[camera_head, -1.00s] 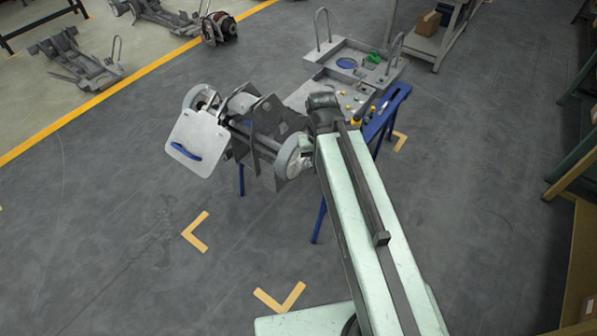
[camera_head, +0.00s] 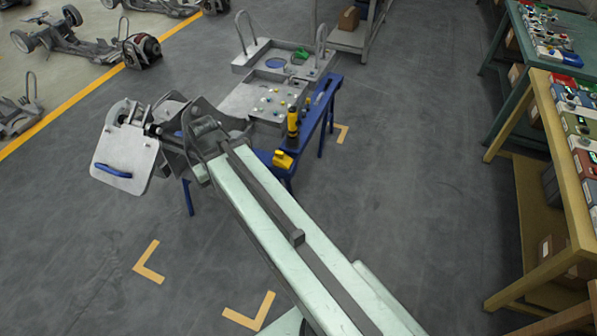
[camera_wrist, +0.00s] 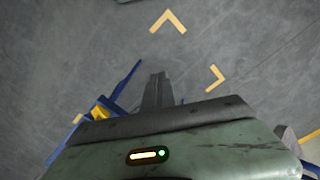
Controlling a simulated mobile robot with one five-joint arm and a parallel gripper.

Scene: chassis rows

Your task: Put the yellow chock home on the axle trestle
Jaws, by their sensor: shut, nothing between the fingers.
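A yellow block, which looks like the chock (camera_head: 283,160), sits at the near end of the blue axle trestle (camera_head: 318,112) in the head view. A yellow and black upright cylinder (camera_head: 293,123) stands behind it on the trestle. A yellow piece beside blue bars also shows at the left in the wrist view (camera_wrist: 99,112), partly hidden by my wrist. My gripper (camera_wrist: 157,78) is shut and empty, pointing at the floor in the wrist view. In the head view my arm's end hides it, left of the yellow block.
A grey tray (camera_head: 265,98) with small parts lies behind the trestle. Loaded benches (camera_head: 545,90) line the right. Floor between is clear.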

